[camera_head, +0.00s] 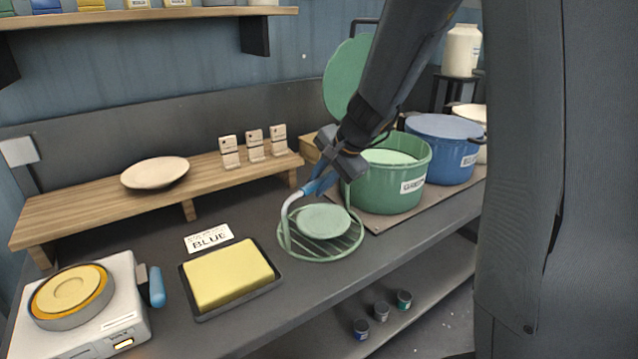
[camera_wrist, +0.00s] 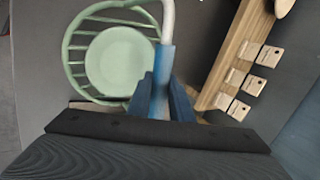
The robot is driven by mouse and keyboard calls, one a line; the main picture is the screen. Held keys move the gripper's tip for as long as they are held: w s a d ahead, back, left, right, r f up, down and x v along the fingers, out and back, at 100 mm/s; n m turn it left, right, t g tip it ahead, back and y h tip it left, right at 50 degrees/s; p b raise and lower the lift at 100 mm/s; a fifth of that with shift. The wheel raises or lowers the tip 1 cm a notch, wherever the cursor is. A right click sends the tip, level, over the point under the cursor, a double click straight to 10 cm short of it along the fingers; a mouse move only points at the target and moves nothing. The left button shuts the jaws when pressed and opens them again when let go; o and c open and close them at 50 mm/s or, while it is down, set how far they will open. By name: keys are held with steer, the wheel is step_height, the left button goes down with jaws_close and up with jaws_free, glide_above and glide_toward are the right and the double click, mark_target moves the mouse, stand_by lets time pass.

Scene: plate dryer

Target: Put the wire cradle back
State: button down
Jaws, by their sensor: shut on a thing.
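The wire cradle (camera_head: 290,252) is a round pale green wire basket with a tall arched handle that has a white stretch and a blue grip. A pale green disc (camera_head: 323,220) lies flat inside it. My gripper (camera_head: 322,184) is shut on the cradle's handle at the blue grip, above the disc. In the wrist view, the fingers (camera_wrist: 162,102) close around the blue grip (camera_wrist: 164,65), and the cradle (camera_wrist: 75,45) with the disc (camera_wrist: 119,62) shows beyond. The cradle is low over the dark bench, upright; whether it touches the bench I cannot tell.
An open green pot (camera_head: 400,198) stands close right of the cradle, with a blue pot (camera_head: 443,160) beyond. A yellow block in a black tray (camera_head: 205,316) lies left, near a white device (camera_head: 121,318). A wooden riser (camera_head: 95,213) with a pale dish (camera_head: 155,172) stands behind.

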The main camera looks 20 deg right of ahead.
steer(key=shift+s+d+f, duration=0.1)
steer(key=shift+s+f, duration=0.15)
steer(key=shift+f, duration=0.3)
steer(key=c, duration=1.5)
jaws_free()
steer(key=shift+w, duration=0.15)
steer(key=shift+r, duration=0.15)
